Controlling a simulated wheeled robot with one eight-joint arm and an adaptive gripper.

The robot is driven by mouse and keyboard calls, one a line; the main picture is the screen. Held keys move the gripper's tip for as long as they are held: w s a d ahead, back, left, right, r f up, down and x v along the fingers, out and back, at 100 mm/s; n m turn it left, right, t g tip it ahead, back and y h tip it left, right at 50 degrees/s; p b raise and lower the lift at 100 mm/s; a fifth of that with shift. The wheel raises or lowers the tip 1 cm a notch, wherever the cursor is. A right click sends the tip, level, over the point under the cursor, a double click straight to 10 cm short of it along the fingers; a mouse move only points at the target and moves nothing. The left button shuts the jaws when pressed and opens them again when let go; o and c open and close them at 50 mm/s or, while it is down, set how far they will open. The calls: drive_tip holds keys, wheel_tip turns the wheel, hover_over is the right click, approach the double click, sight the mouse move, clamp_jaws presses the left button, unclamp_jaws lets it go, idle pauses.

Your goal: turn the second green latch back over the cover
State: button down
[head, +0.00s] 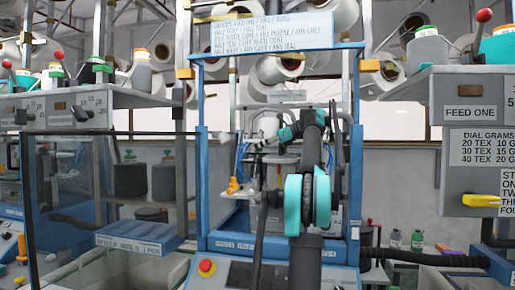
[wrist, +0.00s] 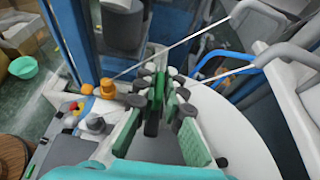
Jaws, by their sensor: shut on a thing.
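In the wrist view my gripper (wrist: 161,82) has its two fingers with pale green pads close together around a narrow dark green piece (wrist: 153,112). This piece looks like a green latch, and the fingers are shut on it. The fingers hide much of it, so I cannot tell which way it is turned. A pale rounded plate (wrist: 222,118) lies below and to the right of the fingers; I cannot tell if it is the cover. In the head view my own arm hides much of the work area, and I cannot make out the latches.
Orange fittings (wrist: 107,88) stand just left of my fingers. Thin pale rods (wrist: 205,35) and a blue bent tube (wrist: 228,72) cross close by on the right. In the head view a blue frame (head: 203,180) surrounds the area, with a red button (head: 207,266) at its front.

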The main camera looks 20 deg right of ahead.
idle(0.3)
drive_tip(key=c, duration=1.6)
unclamp_jaws()
drive_tip(key=shift+d, duration=0.1)
drive_tip(key=shift+v, duration=3.65)
drive_tip(key=shift+s, duration=0.15)
